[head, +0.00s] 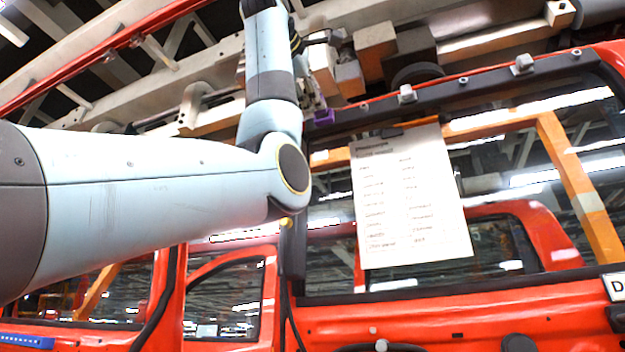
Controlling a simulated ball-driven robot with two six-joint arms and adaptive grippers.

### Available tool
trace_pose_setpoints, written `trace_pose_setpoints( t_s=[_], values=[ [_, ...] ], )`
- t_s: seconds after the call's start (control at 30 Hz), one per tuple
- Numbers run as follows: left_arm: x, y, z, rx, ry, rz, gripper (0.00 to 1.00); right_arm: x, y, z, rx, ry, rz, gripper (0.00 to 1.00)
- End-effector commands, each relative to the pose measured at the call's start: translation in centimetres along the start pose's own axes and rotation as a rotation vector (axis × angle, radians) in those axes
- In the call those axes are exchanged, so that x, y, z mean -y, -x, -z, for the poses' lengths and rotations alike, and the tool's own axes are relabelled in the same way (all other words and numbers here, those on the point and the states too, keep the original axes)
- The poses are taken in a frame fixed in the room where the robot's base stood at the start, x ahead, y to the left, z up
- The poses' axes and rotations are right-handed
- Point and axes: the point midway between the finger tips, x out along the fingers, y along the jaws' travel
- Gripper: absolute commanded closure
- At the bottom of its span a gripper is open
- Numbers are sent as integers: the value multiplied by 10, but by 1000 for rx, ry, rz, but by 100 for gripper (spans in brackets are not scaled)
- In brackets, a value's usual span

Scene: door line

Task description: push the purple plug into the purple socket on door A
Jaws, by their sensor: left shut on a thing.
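My left gripper (316,98) is at the upper middle, partly hidden behind my left arm. It is shut on the purple plug (324,117), which shows as a small purple piece at its lower end. The plug is by the upper left corner of a red door's dark window frame (350,116). I cannot tell whether it touches the frame. No separate purple socket can be made out. A plate starting with "D" (617,287) is cut off at the right edge, so I cannot confirm the door's letter. My right gripper is not in view.
A printed sheet (410,200) hangs in front of the door window. A small yellow piece (287,222) sits on the left door post. Beams and blocky metal parts (390,45) crowd the space above the door. Another red door frame (225,258) stands lower left.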

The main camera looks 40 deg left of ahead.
Motion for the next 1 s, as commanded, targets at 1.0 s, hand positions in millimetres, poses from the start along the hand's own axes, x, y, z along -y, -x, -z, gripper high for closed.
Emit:
trace_pose_setpoints(
  t_s=[1.0],
  values=[
    [0, -16, 0, 0, 0, -1, 100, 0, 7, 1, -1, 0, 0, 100]
  ],
)
